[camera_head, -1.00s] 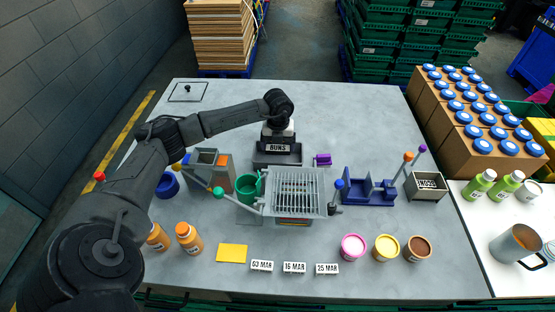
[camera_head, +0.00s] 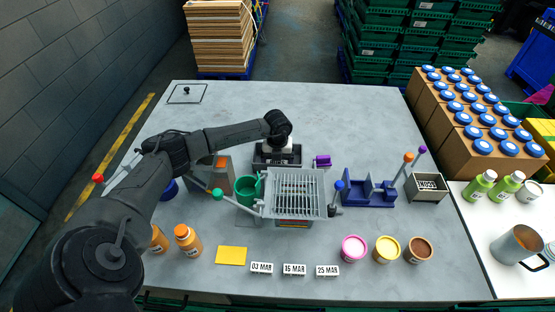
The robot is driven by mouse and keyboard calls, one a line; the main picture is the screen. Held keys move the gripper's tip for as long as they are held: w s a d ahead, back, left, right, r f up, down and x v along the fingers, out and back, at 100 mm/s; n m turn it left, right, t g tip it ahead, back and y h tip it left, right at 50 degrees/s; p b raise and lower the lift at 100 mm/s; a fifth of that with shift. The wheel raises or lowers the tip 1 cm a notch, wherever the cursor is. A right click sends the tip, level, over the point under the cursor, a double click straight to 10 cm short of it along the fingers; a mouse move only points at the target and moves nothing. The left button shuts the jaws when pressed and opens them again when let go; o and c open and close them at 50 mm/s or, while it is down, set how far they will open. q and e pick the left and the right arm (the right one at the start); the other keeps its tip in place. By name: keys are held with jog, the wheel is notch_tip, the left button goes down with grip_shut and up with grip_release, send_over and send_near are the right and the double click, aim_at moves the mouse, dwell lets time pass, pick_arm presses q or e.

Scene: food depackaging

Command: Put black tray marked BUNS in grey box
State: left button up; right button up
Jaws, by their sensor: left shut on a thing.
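My left gripper (camera_head: 278,148) comes down from above at the back middle of the table. It is shut on the black tray marked BUNS (camera_head: 290,151), of which only a dark part shows around the gripper. The tray appears to sit down inside the dark grey box (camera_head: 277,163), behind its front wall. The BUNS label is hidden. I cannot tell whether the tray touches the box floor. My right gripper is not in view.
In front stand a wire rack (camera_head: 295,192) and a green cup (camera_head: 246,189). A purple item (camera_head: 322,161) lies just right of the box. A blue holder (camera_head: 368,192) and a small labelled box (camera_head: 427,187) stand further right.

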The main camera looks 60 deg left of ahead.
pick_arm(q)
jog(key=o, duration=0.7)
jog(key=shift+o, duration=0.2)
jog(key=shift+r, duration=0.2)
notch_tip(320, 180, up, 12)
jog(key=shift+p, duration=0.45)
